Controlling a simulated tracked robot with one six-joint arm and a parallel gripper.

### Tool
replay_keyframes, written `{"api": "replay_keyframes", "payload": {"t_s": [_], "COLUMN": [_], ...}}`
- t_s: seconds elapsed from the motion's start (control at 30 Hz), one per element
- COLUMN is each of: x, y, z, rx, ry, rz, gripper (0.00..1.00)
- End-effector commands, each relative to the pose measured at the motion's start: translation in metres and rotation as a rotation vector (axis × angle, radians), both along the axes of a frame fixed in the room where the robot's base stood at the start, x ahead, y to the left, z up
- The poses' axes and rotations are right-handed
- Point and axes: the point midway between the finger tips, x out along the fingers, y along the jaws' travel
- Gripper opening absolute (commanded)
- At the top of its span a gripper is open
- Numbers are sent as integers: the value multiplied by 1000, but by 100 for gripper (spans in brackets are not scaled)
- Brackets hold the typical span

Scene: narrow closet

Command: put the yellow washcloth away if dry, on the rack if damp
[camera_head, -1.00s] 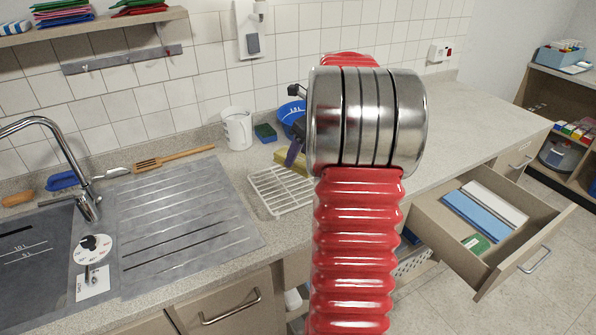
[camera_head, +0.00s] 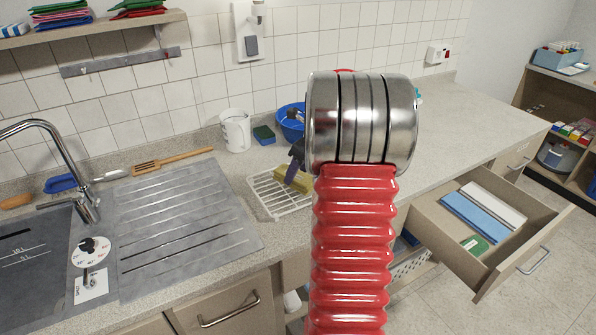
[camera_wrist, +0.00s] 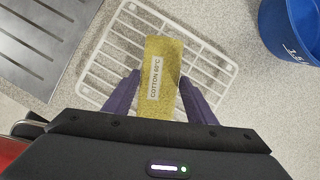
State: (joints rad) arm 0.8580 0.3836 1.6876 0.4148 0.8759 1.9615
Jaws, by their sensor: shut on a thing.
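The yellow washcloth (camera_wrist: 163,75) is folded into a small block with a white label reading "COTTON 60°C". My gripper (camera_wrist: 160,88) is shut on it, with a purple finger on each side in the wrist view. In the head view the washcloth (camera_head: 304,183) shows beside a purple finger, over the white wire rack (camera_head: 266,196). The rack (camera_wrist: 98,72) also lies behind the cloth in the wrist view. I cannot tell whether the cloth touches the rack. My arm hides part of the gripper in the head view. Dampness cannot be judged by eye here.
A drawer (camera_head: 440,218) stands open at right, holding blue, white and green folded cloths. The sink (camera_head: 40,260) and ribbed drainboard (camera_head: 185,225) lie left. The right counter is clear.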

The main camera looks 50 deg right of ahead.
Motion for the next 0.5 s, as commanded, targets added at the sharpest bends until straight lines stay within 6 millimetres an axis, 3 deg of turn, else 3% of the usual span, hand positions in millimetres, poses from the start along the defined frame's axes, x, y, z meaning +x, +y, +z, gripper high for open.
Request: {"api": "replay_keyframes", "payload": {"t_s": [0.23,0.27,0.5], "x": [0,0,1], "y": [0,0,0], "z": [-2,-1,-1], "rx": [1,0,1], "ry": [0,0,0], "rz": [0,1,1], "gripper": [29,53,70]}}
